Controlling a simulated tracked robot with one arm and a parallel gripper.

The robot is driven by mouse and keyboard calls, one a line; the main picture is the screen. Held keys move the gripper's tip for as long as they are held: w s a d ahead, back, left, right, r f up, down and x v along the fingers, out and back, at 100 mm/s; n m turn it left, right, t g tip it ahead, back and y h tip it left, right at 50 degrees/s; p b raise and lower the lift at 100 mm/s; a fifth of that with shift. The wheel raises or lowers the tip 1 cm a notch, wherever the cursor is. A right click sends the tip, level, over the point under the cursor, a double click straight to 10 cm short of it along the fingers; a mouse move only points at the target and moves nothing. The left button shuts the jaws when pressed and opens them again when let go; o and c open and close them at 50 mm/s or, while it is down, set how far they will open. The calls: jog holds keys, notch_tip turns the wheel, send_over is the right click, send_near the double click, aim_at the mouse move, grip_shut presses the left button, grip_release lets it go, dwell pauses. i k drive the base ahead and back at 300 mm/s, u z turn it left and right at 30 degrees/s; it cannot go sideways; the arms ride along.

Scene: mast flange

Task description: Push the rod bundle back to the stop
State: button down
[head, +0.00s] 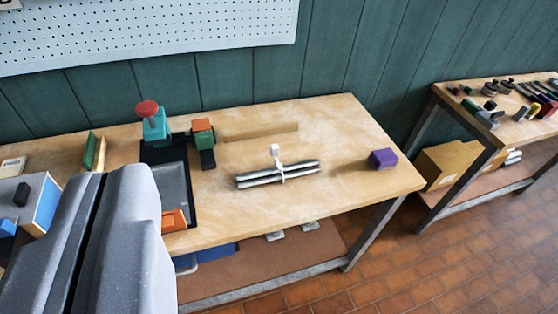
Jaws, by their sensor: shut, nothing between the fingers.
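The rod bundle (300,170) lies on the wooden bench, slightly slanted, its right end farther back. It is several grey rods held by a white tie (275,152) that stands up at the middle. The stop looks to be the low wooden strip (262,131) behind the bundle. A band of bare bench top separates the two. My gripper (108,175) fills the lower left, large and grey, in front of the bench. It is shut and empty, well to the left of the bundle and apart from it. It hides part of the bench's left side.
The bench (340,205) is clear around the bundle's front and right. A purple block (383,158) stands to the right. A black tray (180,185), an orange block (174,220), a red-topped teal device (152,120) and a green-orange piece (203,138) stand left. A pegboard (150,30) hangs behind.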

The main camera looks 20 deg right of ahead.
aim_at(278, 169)
jog(key=k, duration=1.05)
jog(key=z, duration=0.7)
jog(key=i, duration=2.4)
jog(key=u, duration=0.7)
